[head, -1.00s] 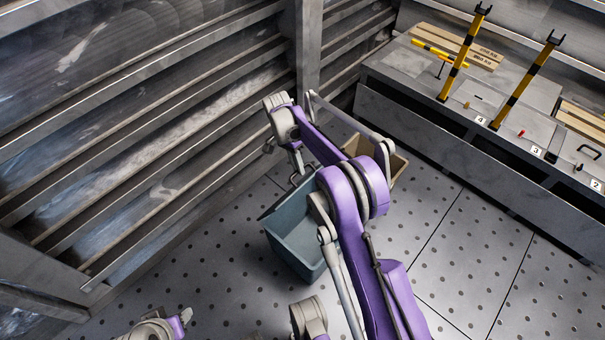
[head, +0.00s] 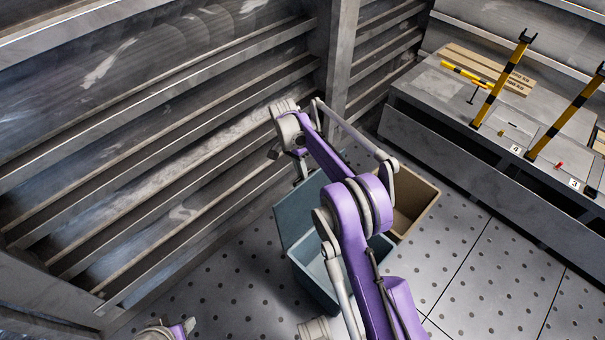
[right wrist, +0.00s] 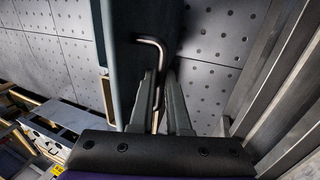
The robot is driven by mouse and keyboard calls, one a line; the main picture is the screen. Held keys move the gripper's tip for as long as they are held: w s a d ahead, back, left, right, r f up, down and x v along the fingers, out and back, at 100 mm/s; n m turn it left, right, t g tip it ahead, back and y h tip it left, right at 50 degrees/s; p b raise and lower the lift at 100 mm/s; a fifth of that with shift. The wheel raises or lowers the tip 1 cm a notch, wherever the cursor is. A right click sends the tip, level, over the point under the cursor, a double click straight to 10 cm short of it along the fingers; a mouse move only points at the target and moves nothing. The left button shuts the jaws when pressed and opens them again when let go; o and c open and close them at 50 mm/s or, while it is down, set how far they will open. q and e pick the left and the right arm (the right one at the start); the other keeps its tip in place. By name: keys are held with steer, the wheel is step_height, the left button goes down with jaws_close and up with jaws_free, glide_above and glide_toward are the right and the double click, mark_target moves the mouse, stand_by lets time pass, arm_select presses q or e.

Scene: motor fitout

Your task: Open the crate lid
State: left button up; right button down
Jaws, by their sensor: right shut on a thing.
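The blue-grey crate (head: 318,282) stands on the floor at the middle, partly behind my right arm, and its inside shows. Its lid (head: 296,212) is a blue-grey panel, tilted up on the wall side of the crate. My right gripper (head: 300,172) is at the lid's upper edge, small and partly hidden by my wrist. In the right wrist view its fingers (right wrist: 158,82) are shut on a bent metal handle (right wrist: 150,42) beside the dark lid panel (right wrist: 160,18). My left gripper is not in view; only a bit of my left arm shows at the bottom edge.
An open tan crate (head: 418,208) stands right behind the blue-grey one. A slatted wall (head: 150,150) runs close on the left. A grey bench (head: 440,150) with yellow-black posts (head: 500,85) is at the right. The perforated floor (head: 470,270) is clear on the right.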

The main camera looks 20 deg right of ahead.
steer(key=c, duration=0.9)
jaws_free()
steer(key=p+v, duration=0.2)
steer(key=v, duration=0.8)
steer(key=shift+w+r, duration=0.1)
steer(key=shift+r, duration=0.25)
